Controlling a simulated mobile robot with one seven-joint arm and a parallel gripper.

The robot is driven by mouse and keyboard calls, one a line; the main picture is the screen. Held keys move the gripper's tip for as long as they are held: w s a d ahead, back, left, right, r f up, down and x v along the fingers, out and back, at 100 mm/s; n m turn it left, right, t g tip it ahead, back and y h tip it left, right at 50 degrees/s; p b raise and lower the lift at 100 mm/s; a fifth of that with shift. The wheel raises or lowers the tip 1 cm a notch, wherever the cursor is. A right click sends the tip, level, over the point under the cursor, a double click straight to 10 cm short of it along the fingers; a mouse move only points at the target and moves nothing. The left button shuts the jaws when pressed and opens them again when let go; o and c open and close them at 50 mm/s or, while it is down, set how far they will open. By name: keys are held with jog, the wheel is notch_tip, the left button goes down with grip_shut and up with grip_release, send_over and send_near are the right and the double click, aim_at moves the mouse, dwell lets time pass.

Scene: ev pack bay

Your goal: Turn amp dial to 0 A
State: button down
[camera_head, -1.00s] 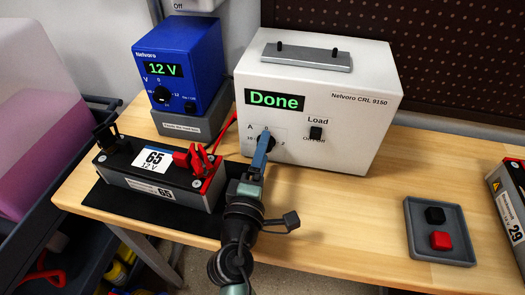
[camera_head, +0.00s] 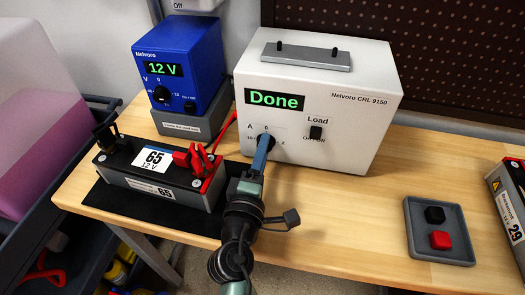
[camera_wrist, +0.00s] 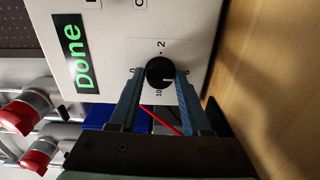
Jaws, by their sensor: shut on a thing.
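The amp dial is a round black knob on the front of the white Nelvoro CRL 9150 load unit (camera_head: 340,100). Its marks 0, 2 and 10 show around it. My gripper (camera_head: 264,146) reaches up to the dial from the front and hides part of it in the head view. In the wrist view, the dial (camera_wrist: 160,72) sits between the two blue fingertips of my gripper (camera_wrist: 159,74), which are shut on it. A pale pointer line shows on the knob, but its exact setting is hard to read. The unit's green display (camera_head: 275,98) reads "Done".
The load switch (camera_head: 315,132) is right of the dial. A 12 V battery (camera_head: 160,175) with a red clamp (camera_head: 197,160) stands on a black mat at left, near my arm. Behind it is a blue supply (camera_head: 180,65). A grey tray (camera_head: 440,255) lies at right; bench between is clear.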

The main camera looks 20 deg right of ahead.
jog(key=shift+n, duration=0.3)
jog(key=n+p, duration=0.2)
jog(key=n, duration=0.1)
jog(key=shift+r, duration=0.1)
jog(key=n+p, duration=0.2)
jog(key=n, duration=0.2)
jog(key=shift+n, duration=0.3)
jog(key=n+p, duration=0.3)
jog(key=n, duration=0.2)
jog(key=shift+n+p, duration=0.75)
jog(key=shift+n, duration=0.95)
jog(key=shift+f, duration=0.2)
jog(key=shift+c, duration=1.8)
grip_release()
jog(key=shift+r, duration=0.1)
